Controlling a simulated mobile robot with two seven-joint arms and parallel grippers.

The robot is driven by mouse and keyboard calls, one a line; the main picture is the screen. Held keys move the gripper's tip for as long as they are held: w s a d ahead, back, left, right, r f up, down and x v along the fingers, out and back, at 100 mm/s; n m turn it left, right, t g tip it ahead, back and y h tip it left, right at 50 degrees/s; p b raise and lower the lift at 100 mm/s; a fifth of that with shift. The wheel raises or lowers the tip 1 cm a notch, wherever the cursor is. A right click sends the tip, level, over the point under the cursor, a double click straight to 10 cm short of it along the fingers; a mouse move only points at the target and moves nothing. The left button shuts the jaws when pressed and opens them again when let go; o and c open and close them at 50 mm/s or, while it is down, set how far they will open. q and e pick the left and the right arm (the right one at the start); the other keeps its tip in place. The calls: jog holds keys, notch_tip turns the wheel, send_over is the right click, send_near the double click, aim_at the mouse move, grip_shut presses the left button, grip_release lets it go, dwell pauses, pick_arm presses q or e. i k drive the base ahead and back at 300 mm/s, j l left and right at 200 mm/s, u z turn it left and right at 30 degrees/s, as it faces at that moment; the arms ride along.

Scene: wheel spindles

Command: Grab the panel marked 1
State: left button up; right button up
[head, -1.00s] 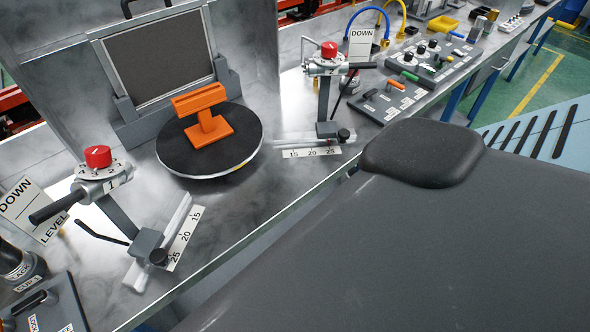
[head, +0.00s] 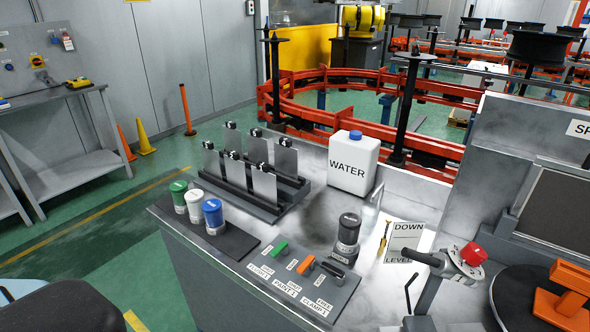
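Several thin grey panels stand upright in two rows in a dark rack (head: 244,199) on the left part of the workbench. The front row has a left panel (head: 210,160), a middle panel (head: 235,172) and a right panel (head: 264,187). The back row has a left panel (head: 231,138), a middle panel (head: 256,149) and a right panel (head: 286,159). Each has a small dark piece at its top. I cannot read any number on them, so I cannot tell which is marked 1. Neither of my grippers is in view.
Green, white and blue-capped containers (head: 213,214) stand left of the rack. A WATER jug (head: 352,165) stands to its right. A control box (head: 290,279) and a dark cylinder (head: 347,236) are in front. Open green floor (head: 100,220) lies left of the bench.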

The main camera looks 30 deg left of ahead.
aim_at(264, 186)
jog(key=u, duration=1.15)
